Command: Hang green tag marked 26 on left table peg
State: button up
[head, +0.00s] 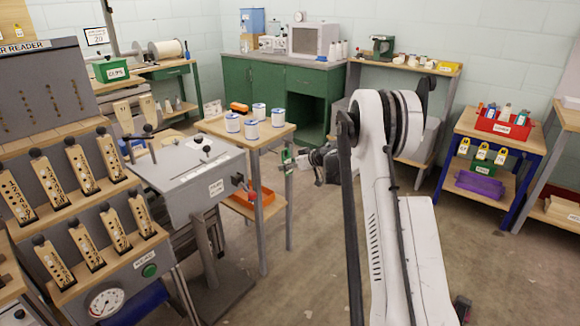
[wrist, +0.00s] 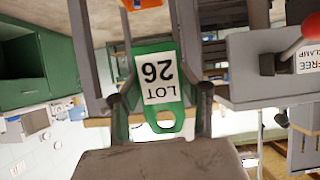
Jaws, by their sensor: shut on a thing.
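The green tag (wrist: 164,85) has a white label reading LOT 26, upside down in the wrist view, and an oval hole at one end. My gripper (wrist: 160,100) is shut on it, with a dark finger at each side. In the head view the small green tag (head: 287,157) is at the fingertips of my gripper (head: 297,161), by the right side of the wooden table (head: 215,126) with spools. The tag seems upright; I cannot tell whether it touches the table. I cannot make out a left table peg with certainty.
Blue and white spools (head: 251,129) stand on the table. A grey machine (head: 190,182) with a red-knobbed clamp (wrist: 308,28) is close by. An orange tray (head: 262,197) sits below. Green cabinets (head: 270,85) stand behind; a side table (head: 491,150) holds yellow tags. Floor is open at centre right.

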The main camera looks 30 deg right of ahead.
jog(key=w+a+f, duration=0.1)
jog(key=w+a, duration=0.1)
jog(key=w, duration=0.4)
jog(key=shift+w+a+f, duration=0.15)
jog(key=shift+a+f, duration=0.15)
jog(key=shift+f, duration=0.05)
dwell(0.5)
jog(key=shift+b, duration=0.3)
dwell(0.4)
jog(key=o, duration=1)
